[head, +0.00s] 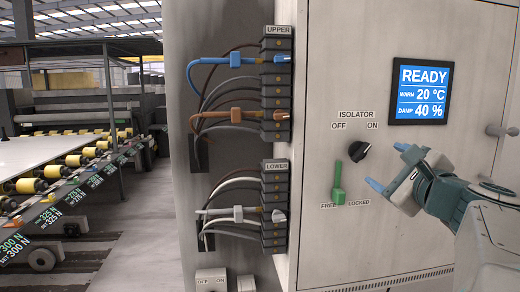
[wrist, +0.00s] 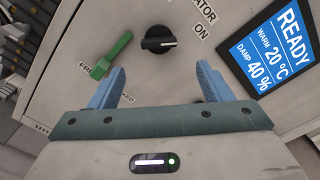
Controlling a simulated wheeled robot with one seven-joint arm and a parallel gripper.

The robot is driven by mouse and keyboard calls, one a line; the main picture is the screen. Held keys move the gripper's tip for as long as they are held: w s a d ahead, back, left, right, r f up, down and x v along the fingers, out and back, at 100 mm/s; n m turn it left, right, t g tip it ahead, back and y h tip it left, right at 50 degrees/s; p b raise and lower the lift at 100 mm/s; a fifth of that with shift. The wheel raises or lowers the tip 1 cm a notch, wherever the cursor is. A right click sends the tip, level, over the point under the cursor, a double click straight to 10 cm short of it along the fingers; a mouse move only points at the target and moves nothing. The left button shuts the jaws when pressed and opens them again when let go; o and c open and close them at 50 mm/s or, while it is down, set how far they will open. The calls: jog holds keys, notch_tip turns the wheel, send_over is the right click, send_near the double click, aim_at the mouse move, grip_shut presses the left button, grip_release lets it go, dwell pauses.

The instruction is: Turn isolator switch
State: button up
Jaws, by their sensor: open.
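The isolator switch (head: 358,151) is a black rotary knob on the pale cabinet front, below the ISOLATOR label with OFF to the left and ON to the right. In the wrist view the knob (wrist: 158,42) shows a pale mark across it; I cannot tell for sure which label it points to. A green lever (head: 338,182) sits below left of the knob, above the FREE and LOCKED labels; it also shows in the wrist view (wrist: 112,56). My gripper (head: 388,166) is open and empty, right of the knob. Its blue fingers (wrist: 161,68) are apart, short of the knob.
A blue READY screen (head: 421,92) is above right of the knob. Upper and lower terminal blocks (head: 276,90) with cables line the cabinet's left edge. A round peg (head: 502,131) sticks out at far right. A roller conveyor stands at left.

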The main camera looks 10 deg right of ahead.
aim_at(365, 155)
jog(key=w, duration=0.5)
jog(key=w+p, duration=0.1)
jog(key=w, duration=0.4)
jog(key=shift+w+a, duration=0.2)
jog(key=shift+w, duration=0.05)
jog(key=c, duration=1)
